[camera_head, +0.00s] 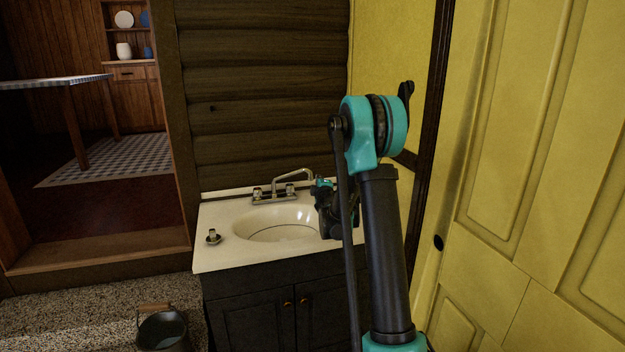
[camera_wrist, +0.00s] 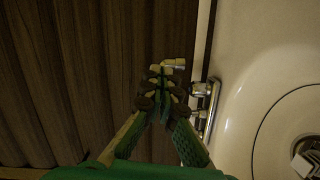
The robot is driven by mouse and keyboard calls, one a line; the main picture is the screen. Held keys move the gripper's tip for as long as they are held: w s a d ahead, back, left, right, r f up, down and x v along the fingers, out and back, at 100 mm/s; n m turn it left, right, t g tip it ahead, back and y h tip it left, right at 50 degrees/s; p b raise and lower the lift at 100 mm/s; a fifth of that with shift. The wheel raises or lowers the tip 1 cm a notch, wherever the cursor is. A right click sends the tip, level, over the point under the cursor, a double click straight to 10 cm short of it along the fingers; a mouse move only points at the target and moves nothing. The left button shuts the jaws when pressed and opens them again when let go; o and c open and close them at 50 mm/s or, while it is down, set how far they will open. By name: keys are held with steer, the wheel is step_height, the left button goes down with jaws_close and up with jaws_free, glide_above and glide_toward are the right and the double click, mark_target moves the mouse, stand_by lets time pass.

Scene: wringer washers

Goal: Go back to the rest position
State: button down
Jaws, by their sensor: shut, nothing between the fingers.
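My gripper (camera_wrist: 160,90) is shut and empty in the wrist view. It hangs beside the faucet (camera_wrist: 203,100), on the side toward the dark wooden wall. I cannot tell whether it touches the faucet. In the head view the end of my arm is over the right side of the white sink (camera_head: 225,210), close to the faucet spout (camera_head: 300,174). My arm link hides part of the gripper there, and the fingertips are not clear.
A small metal piece (camera_head: 213,238) stands on the counter's left side. A bucket (camera_head: 163,331) is on the floor at lower left. A yellow door (camera_head: 520,180) is close on the right. A doorway at left opens to a room with a table (camera_head: 55,83).

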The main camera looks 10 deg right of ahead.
steer(key=s+d+f+m+g+h, duration=0.1)
steer(key=s+d+m+g, duration=0.2)
steer(key=s, duration=0.7)
steer(key=s+d+f+m+g+h, duration=0.1)
steer(key=s+f+m+g, duration=0.15)
steer(key=s+m, duration=0.55)
steer(key=s+a+f+m+g+y, duration=0.1)
steer(key=s+f+g, duration=0.1)
steer(key=s, duration=0.9)
steer(key=s+a+f+m+g, duration=0.2)
steer(key=s+f, duration=0.3)
steer(key=s, duration=0.6)
steer(key=s+a+f+m+g+y, duration=0.1)
steer(key=s+a+f+g, duration=0.1)
steer(key=s, duration=1)
step_height(320, 180, down, 2)
steer(key=shift+f+g+y, duration=0.1)
steer(key=shift+g+y, duration=0.2)
steer(key=shift+g, duration=0.55)
steer(key=c, duration=2.3)
jaws_free()
steer(key=shift+d, duration=0.1)
